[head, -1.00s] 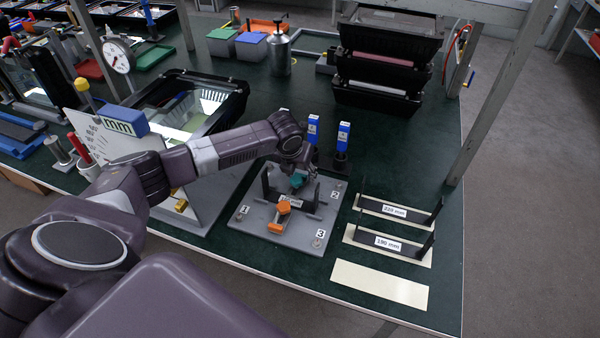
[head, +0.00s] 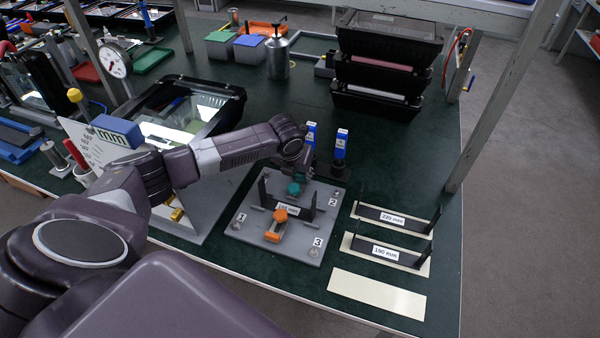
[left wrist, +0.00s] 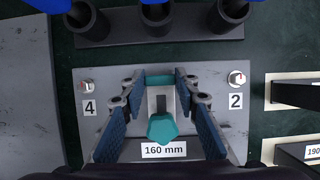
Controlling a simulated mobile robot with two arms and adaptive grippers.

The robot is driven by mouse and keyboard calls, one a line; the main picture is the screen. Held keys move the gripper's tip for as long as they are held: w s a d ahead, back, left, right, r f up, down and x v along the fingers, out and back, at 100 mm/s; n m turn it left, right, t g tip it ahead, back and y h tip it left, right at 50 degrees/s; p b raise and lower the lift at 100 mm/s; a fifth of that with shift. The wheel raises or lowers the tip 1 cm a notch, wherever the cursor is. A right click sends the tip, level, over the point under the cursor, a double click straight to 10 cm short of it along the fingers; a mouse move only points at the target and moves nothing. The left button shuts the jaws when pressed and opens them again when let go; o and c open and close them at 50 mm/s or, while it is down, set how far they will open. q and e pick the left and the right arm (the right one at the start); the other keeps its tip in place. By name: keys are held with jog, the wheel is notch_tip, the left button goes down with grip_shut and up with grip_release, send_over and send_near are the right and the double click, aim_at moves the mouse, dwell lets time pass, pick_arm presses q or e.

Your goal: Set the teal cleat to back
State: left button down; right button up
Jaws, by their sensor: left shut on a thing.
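The teal cleat (head: 294,189) sits on the grey fixture plate (head: 250,229), at the back side of the black 160 mm bar. It also shows in the left wrist view as a teal knob (left wrist: 162,128) on a slotted piece with a teal end block. My left gripper (left wrist: 160,82) is over it, with its fingers on both sides and its tips closed at the end block. In the head view my left gripper (head: 296,172) partly hides the cleat. An orange cleat (head: 278,222) sits on the front side of the bar. My right gripper is not in view.
Blue-topped tools (head: 341,146) stand in black holders close behind the plate. The 220 mm bar (head: 379,217) and 190 mm bar (head: 385,252) lie on cream pads to the right. An empty cream pad (head: 376,294) is at the front. A glass-faced housing (head: 190,112) stands behind left.

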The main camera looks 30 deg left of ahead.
pick_arm(q)
jog(key=shift+w+a, duration=0.1)
jog(key=shift+w, duration=0.3)
jog(key=shift+r, duration=0.15)
jog(key=c, duration=1.8)
grip_release()
jog(key=shift+o, duration=1.4)
jog(key=shift+s, duration=0.2)
jog(key=v, duration=1.2)
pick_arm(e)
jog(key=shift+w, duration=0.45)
